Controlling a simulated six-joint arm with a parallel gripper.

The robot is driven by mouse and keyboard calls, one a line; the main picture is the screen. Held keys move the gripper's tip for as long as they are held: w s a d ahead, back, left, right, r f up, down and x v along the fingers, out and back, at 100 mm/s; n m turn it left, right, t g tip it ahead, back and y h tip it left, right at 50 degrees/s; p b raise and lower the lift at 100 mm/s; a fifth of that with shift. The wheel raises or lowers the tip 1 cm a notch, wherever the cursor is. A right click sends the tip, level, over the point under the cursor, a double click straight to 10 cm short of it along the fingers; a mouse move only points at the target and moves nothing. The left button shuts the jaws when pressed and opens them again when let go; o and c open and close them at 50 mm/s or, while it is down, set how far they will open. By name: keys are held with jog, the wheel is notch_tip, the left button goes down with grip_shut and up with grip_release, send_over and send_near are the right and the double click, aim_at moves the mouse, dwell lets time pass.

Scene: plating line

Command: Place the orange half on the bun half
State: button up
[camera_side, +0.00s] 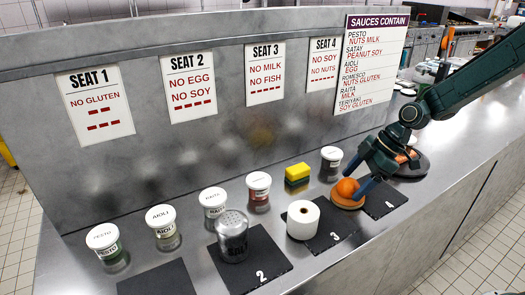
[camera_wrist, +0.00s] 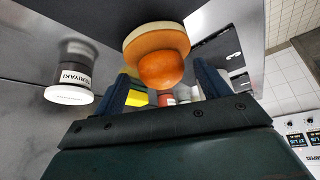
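The orange half (camera_side: 347,186) rests dome up on the bun half (camera_side: 346,202), touching it. My gripper (camera_side: 364,180) is just beside the orange half. In the wrist view my gripper (camera_wrist: 163,84) has its two blue fingers spread, with gaps on both sides of the orange half. It holds nothing.
Black mat 4 (camera_side: 392,207) is beside the bun half. A white roll (camera_side: 303,220) stands on mat 3 and a shaker (camera_side: 232,238) on mat 2. A yellow sponge (camera_side: 297,175) and the teriyaki jar (camera_wrist: 69,94) are close behind. Mat 1 (camera_side: 157,280) is bare where visible.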

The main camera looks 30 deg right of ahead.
jog(key=shift+r, duration=0.1)
jog(key=shift+r, duration=0.35)
jog(key=v, duration=1.2)
dwell(0.4)
jog(key=s+a+r+m+t+h, duration=0.1)
jog(key=s+a+r+m+h, duration=0.15)
jog(key=s, duration=0.25)
jog(key=s+a+r+m+h, duration=0.1)
jog(key=s+a+r+m, duration=0.25)
jog(key=s, duration=0.25)
jog(key=s+m+t+h, duration=0.1)
jog(key=s+m, duration=0.5)
jog(key=s, duration=0.4)
jog(key=shift+s+d+r+t+h, duration=0.15)
jog(key=shift+s+t+h, duration=0.15)
jog(key=shift+h, duration=0.05)
